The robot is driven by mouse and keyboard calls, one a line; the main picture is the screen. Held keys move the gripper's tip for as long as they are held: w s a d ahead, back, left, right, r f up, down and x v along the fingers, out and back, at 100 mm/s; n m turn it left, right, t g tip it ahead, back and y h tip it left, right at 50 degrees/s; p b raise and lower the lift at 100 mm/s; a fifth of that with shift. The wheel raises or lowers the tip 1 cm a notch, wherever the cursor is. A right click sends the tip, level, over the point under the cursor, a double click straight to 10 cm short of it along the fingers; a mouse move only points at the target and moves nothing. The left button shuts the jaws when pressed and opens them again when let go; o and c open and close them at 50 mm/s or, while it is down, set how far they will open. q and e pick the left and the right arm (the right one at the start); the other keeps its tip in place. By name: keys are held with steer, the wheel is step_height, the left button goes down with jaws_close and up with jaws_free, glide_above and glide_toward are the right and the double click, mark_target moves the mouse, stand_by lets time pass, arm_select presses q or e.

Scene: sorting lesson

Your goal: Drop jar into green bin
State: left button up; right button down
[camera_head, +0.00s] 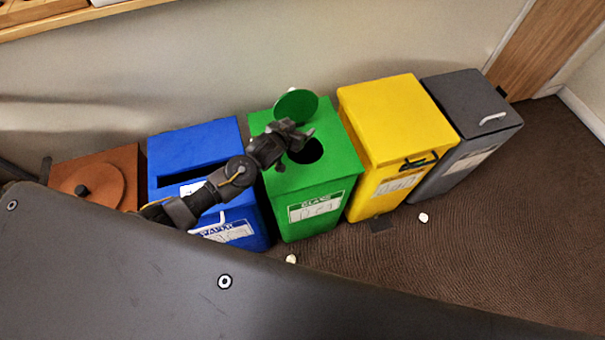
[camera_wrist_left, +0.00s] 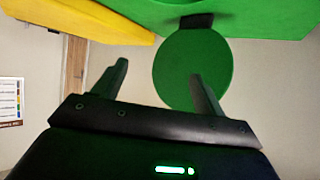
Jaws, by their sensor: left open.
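The green bin (camera_head: 330,170) stands in the middle of the row, with a round dark hole in its top and a label on its front. Its round green lid (camera_head: 296,105) is raised behind the hole; the lid also shows in the left wrist view (camera_wrist_left: 180,65). My left gripper (camera_head: 297,137) is above the bin's top, beside the hole and in front of the lid. In the left wrist view its two fingers (camera_wrist_left: 162,78) are apart with nothing between them. No jar is visible in either view; the inside of the hole is dark. My right gripper is not in view.
A blue bin (camera_head: 205,150) stands left of the green one, with a brown bin (camera_head: 125,160) beyond. A yellow bin (camera_head: 395,120) and a grey bin (camera_head: 465,100) stand to the right. Small white pieces (camera_head: 424,217) lie on the brown floor. A wall is close behind.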

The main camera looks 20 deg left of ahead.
arm_select(q)
steer(key=v, duration=1)
steer(key=shift+b, duration=0.3)
steer(key=shift+s, duration=0.1)
steer(key=s+a+f+g+y, duration=0.1)
steer(key=s+a+f+g, duration=0.15)
steer(key=s, duration=0.65)
steer(key=s+a+f+g+y, duration=0.1)
steer(key=s+g, duration=0.2)
steer(key=s, duration=0.6)
steer(key=s+a+f+g, duration=0.2)
steer(key=s+g, duration=0.1)
steer(key=s, duration=0.6)
step_height(320, 180, down, 24)
steer(key=s, duration=0.1)
steer(key=s+a+f+g, duration=0.2)
steer(key=s+a+f, duration=0.1)
steer(key=s+f, duration=1.4)
steer(key=shift+y, duration=0.4)
